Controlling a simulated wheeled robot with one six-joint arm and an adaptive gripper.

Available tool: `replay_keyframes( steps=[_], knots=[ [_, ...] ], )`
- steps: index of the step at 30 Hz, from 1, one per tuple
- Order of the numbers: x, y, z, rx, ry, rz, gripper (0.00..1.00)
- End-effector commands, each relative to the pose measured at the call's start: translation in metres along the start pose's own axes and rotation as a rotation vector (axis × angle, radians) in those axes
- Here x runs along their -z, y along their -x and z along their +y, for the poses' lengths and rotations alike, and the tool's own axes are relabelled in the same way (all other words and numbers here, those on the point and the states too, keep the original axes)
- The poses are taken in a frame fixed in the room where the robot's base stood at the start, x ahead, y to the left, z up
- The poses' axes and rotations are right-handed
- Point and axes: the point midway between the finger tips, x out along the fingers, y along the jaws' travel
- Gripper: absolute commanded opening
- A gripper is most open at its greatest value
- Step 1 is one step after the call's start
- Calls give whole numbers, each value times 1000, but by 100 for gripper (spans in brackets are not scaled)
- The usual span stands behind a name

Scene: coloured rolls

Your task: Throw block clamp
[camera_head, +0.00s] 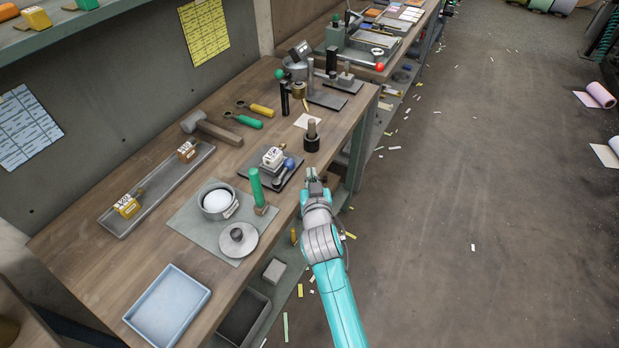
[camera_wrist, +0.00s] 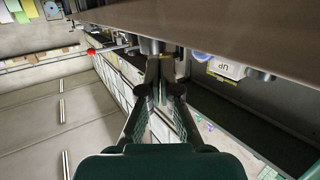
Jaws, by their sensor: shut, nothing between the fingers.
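A small clamp fixture on a dark base plate (camera_head: 259,174) sits near the bench's right edge. A white block (camera_head: 272,157) rests in it, and a lever with a blue ball knob (camera_head: 289,163) stands beside the block. My gripper (camera_head: 314,176) is at the bench edge, right of the fixture and apart from the knob. Its fingers (camera_wrist: 160,68) are together and empty in the wrist view. A white face marked "UP" (camera_wrist: 226,68) shows right of the fingers there; I cannot tell whether it is the block.
A dark upright post (camera_head: 312,137) stands just beyond my gripper. A green cylinder (camera_head: 255,186), a pot (camera_head: 217,203) and a blue tray (camera_head: 168,306) are on the wooden bench (camera_head: 90,262). Paper scraps litter the floor; the aisle at right is mostly clear.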

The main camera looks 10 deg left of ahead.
Motion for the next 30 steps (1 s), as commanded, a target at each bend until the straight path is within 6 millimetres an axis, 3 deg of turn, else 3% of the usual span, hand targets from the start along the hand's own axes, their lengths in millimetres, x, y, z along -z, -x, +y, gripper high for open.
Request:
replay_keyframes(
  steps=[18,30],
  knots=[
    [6,62,62,-3,0,0,0],
    [6,72,70,0,0,0,0]
  ],
)
